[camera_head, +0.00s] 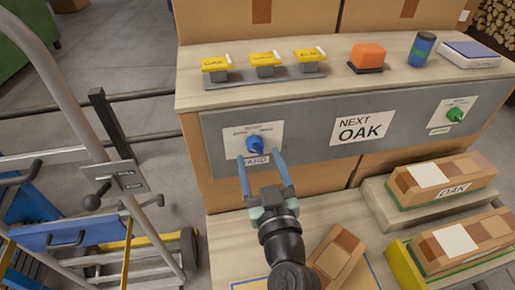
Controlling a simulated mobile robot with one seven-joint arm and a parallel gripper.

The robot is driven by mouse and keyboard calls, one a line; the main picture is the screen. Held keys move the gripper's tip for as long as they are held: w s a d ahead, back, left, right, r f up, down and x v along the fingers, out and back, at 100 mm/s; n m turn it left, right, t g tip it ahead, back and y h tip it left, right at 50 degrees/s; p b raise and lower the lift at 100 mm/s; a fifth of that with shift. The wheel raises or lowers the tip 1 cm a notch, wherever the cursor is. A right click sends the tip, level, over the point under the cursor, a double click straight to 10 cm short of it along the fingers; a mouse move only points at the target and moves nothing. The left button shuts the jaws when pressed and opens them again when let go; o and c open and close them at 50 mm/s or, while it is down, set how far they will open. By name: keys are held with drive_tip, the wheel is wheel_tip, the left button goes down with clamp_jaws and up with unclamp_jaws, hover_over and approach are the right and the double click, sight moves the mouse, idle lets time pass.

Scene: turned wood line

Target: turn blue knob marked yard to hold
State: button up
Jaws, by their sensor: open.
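The blue knob (255,144) sits on a white plate (270,134) on the left part of the grey panel. Small lettering stands above the knob on both sides, the right word looking like HOLD; it is too small to read surely. A label reading YARD (255,160) is below it. The knob's pointer direction is hard to make out. My gripper (262,158) is just below and in front of the knob, its two blue fingers apart and pointing up at it. The fingertips reach the YARD label's height. I cannot tell whether they touch anything.
A green knob (455,115) is on the panel's right, past a NEXT OAK sign (360,130). Yellow tags (263,59), an orange block (367,57) and a blue can (421,48) stand on the shelf above. Wood blocks (440,185) lie at lower right. A cart (95,225) stands left.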

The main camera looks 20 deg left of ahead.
sight(255, 146)
drive_tip(key=shift+x, duration=1.35)
clamp_jaws()
